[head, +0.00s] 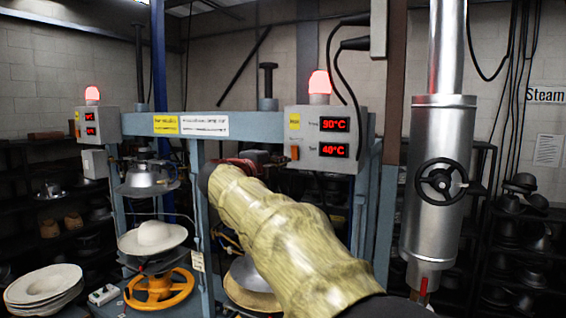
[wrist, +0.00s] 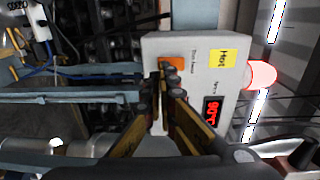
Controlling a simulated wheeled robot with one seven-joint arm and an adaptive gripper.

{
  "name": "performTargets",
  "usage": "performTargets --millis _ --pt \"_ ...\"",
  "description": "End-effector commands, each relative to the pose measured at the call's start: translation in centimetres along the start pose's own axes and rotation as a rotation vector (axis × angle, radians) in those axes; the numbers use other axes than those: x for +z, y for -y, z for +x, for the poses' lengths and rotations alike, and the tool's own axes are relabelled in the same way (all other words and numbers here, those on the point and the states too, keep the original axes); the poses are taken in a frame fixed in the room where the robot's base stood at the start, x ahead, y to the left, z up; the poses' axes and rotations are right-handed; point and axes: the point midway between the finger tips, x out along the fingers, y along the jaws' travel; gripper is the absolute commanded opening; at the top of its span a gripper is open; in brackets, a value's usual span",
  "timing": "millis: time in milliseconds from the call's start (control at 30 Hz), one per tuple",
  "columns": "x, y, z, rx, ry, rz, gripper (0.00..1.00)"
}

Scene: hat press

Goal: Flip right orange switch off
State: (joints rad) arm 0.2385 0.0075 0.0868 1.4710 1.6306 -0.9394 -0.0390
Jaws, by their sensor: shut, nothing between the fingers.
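The right control box (head: 320,140) is grey, with two red displays reading 90°C and 40°C. Its orange switch (head: 294,153) sits at the box's lower left. In the wrist view the box appears turned on its side, with the orange switch (wrist: 174,62) near the top middle. My gripper (wrist: 166,78) is shut and empty, with its fingertips at or just in front of the switch and covering part of it. I cannot tell whether they touch.
A red lamp (head: 319,84) glows on top of the box. A blue-grey press frame (head: 245,122) runs left to a second control box (head: 98,124). A metal cylinder with a black handwheel (head: 441,180) stands to the right. A white hat (head: 152,238) sits on the left press.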

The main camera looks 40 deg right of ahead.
Motion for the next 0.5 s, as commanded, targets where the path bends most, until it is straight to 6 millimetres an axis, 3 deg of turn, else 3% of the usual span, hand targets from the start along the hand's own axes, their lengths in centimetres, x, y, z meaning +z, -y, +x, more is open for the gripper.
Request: performTargets --millis 300,500 --pt "0.1 -1.4 -5.0 0.002 0.003 -0.001 0.00" --pt "0.1 -1.8 -7.2 0.002 0.000 -0.001 0.00"
